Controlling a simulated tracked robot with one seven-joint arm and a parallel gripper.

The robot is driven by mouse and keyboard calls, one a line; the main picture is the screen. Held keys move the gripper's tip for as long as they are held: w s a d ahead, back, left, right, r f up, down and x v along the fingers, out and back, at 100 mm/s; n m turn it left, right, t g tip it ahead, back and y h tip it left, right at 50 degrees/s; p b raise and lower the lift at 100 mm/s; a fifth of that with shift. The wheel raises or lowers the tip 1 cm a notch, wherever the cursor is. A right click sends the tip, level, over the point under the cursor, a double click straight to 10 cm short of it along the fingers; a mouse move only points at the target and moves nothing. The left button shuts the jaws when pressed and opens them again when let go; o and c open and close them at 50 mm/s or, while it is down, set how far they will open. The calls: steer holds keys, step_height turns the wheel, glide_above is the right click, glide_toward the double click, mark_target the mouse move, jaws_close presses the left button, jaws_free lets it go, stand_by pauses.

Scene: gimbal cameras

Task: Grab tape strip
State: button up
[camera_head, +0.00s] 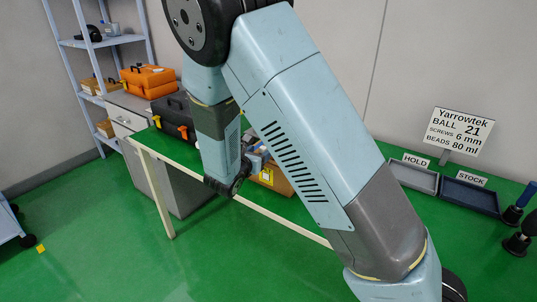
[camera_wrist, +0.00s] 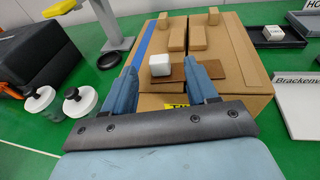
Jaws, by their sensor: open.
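A cardboard box (camera_wrist: 240,65) lies beyond and below my gripper in the wrist view. A narrow blue strip (camera_wrist: 147,45) runs along the left part of its top. A flat darker brown strip (camera_wrist: 178,75) lies across the box top, with a small white block (camera_wrist: 160,65) at it. I cannot tell which of the two strips is the tape strip. My gripper (camera_wrist: 160,72) is open, with its blue fingers on either side of the white block in the picture. Nothing is clearly held. In the head view the box (camera_head: 275,180) is partly hidden by my arm.
Tan blocks (camera_wrist: 196,37) stand on the box. Lidded jars (camera_wrist: 80,101) and a black case (camera_wrist: 35,52) are at left, a dark tray (camera_wrist: 280,38) at right.

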steer(key=x, duration=0.2)
steer(key=shift+w+d, duration=0.1)
steer(key=shift+w, duration=0.2)
jaws_close()
steer(key=shift+r, duration=0.1)
stand_by(0.3)
